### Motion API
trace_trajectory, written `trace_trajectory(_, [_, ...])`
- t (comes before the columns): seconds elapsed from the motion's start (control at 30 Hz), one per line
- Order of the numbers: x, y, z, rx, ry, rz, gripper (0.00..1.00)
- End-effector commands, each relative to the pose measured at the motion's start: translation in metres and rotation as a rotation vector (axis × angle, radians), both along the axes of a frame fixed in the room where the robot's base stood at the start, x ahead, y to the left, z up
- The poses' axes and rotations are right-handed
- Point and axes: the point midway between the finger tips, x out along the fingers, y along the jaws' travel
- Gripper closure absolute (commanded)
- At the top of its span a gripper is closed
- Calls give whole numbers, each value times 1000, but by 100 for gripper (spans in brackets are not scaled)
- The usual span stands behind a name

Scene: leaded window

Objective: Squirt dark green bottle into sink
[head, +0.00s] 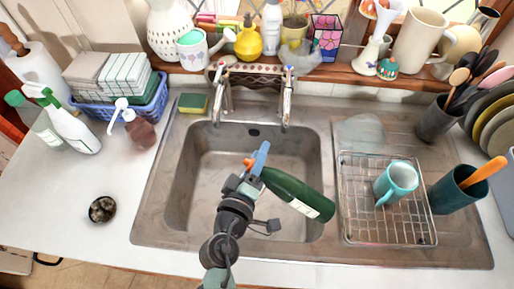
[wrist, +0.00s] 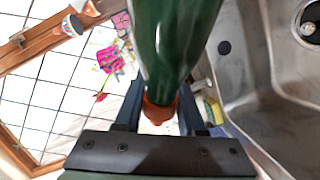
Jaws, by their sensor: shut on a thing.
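The dark green bottle (head: 295,193) is tilted over the sink (head: 205,180), with its orange-tipped end up at the left and its base down at the right. My gripper (head: 256,166) is shut on the bottle near its orange cap end. In the wrist view the green body (wrist: 172,45) rises between my fingers, with the orange part (wrist: 158,110) low between the jaws (wrist: 160,118). The bottle is over the basin's right side. The head view does not show clearly how high it is above the basin.
A wire rack (head: 385,225) with a teal mug (head: 396,182) stands right of the basin. A tap (head: 287,95) rises behind it. A sponge (head: 193,103) and soap pump bottle (head: 137,128) are at the left. The left front counter is mostly clear.

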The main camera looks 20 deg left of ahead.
Motion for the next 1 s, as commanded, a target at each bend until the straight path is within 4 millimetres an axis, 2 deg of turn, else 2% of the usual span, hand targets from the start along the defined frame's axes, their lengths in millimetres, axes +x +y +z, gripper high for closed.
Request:
trace_trajectory(0.3, [1,-3,-40,-210,2,1,100])
trace_trajectory(0.63, [1,-4,-73,-419,6,1,100])
trace_trajectory(0.93, [0,-5,-90,-529,9,0,100])
trace_trajectory(1.0, [1,-5,-82,-589,10,0,100])
